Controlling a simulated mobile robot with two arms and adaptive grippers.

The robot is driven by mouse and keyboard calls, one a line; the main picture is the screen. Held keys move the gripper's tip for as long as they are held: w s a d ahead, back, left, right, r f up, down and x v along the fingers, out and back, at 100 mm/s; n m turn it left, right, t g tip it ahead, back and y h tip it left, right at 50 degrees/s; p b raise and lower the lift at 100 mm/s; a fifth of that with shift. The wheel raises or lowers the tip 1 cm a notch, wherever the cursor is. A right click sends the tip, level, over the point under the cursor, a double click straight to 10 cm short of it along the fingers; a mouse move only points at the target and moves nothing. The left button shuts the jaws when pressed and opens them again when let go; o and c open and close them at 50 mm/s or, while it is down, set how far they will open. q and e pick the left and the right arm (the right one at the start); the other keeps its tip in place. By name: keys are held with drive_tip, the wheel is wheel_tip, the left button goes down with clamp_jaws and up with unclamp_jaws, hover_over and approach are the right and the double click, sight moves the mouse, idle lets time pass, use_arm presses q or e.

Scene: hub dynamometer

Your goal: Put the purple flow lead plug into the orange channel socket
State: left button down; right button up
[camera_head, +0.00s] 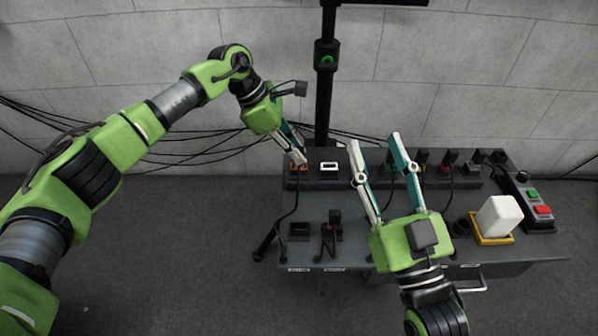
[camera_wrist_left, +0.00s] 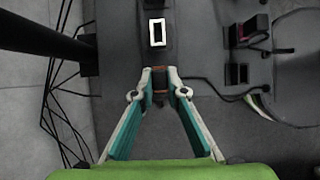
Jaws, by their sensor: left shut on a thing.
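My left gripper (camera_head: 297,158) reaches down to the left end of the rear socket row. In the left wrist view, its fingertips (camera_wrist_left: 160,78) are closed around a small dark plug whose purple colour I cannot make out. An orange-edged socket (camera_head: 298,169) is right at these fingertips, and an orange-brown band shows between the fingers in the left wrist view. The fingers hide how far the plug is in or above the socket. A dark cable runs from this spot towards the bench front. My right gripper (camera_head: 375,142) is open and empty above the middle of the row.
A white-framed socket (camera_head: 329,167) sits just right of the orange one. Several dark and red plugs (camera_head: 446,160) stand further right. A black post (camera_head: 325,90) rises behind the bench. A white block (camera_head: 498,216) in a yellow frame and a button box (camera_head: 540,207) are at the right.

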use_arm(q)
drive_tip(key=shift+f, duration=0.1)
drive_tip(key=c, duration=1.9)
unclamp_jaws()
use_arm(e)
drive_tip(key=shift+s+r, duration=0.1)
drive_tip(key=shift+r, duration=0.2)
use_arm(q)
drive_tip(key=v, duration=1.2)
use_arm(e)
drive_tip(key=shift+f, duration=0.1)
